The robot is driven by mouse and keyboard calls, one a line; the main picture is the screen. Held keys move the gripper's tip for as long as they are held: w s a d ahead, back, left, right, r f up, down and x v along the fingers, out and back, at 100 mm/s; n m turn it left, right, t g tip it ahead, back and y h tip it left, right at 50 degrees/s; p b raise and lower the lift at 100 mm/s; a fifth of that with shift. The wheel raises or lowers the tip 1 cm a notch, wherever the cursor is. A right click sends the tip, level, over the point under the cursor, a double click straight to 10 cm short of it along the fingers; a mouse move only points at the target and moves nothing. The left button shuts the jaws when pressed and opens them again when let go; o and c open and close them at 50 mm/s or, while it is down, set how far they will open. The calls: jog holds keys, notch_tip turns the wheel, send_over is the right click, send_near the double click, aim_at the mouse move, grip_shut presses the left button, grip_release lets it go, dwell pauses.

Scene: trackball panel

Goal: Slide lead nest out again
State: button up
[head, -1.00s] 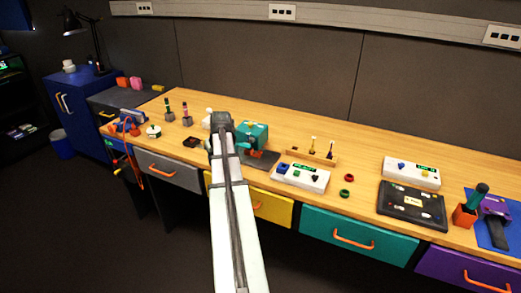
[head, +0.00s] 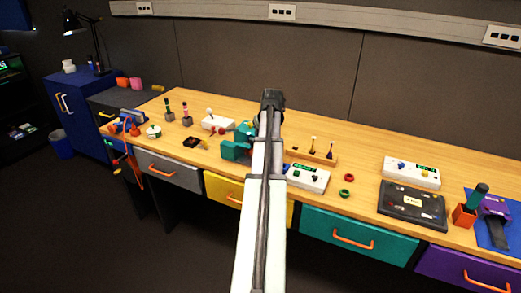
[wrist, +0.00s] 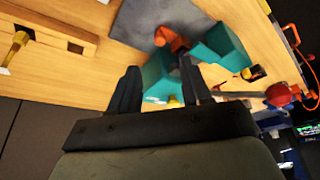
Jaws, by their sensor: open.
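A teal device (head: 236,150) stands on the wooden workbench (head: 350,165), partly hidden behind my arm in the head view. In the wrist view its teal body (wrist: 158,78) lies behind and between my fingers, with an orange part (wrist: 170,40) and a grey plate (wrist: 135,25) beside it. My gripper (wrist: 157,70) is open. I cannot tell whether its fingers touch the teal body. In the head view the fingers are hidden by my wrist. I cannot tell which part is the lead nest.
A wooden block with pegs (head: 312,155) and a white button box (head: 308,178) stand right of my arm. Another white box (head: 217,123) and a small dark box (head: 195,143) stand to the left.

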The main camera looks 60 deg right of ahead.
jog(key=x, duration=1)
jog(key=shift+f, duration=0.15)
jog(key=shift+c, duration=0.3)
grip_shut()
